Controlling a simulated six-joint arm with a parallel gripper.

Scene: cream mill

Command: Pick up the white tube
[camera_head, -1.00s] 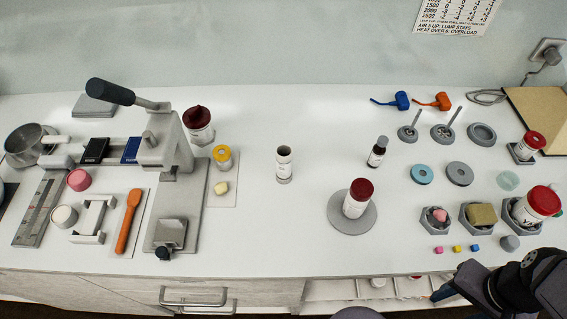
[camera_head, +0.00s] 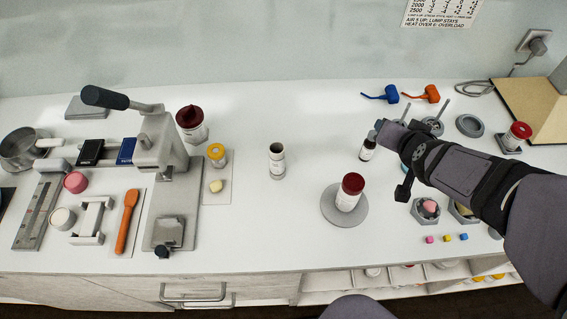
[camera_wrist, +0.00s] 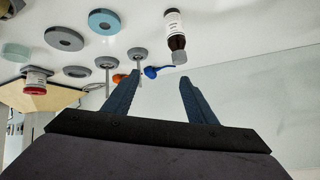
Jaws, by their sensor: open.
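The white tube (camera_head: 277,162) stands upright on the white bench, left of centre in the head view, with a dark open top and a small printed label. I do not make it out in the wrist view.
A red-capped jar (camera_head: 349,193) stands on a round grey plate (camera_head: 334,212) right of the tube. A lever press (camera_head: 160,150) and a yellow-capped jar (camera_head: 217,155) stand to its left. The bench between tube and bottle is clear.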

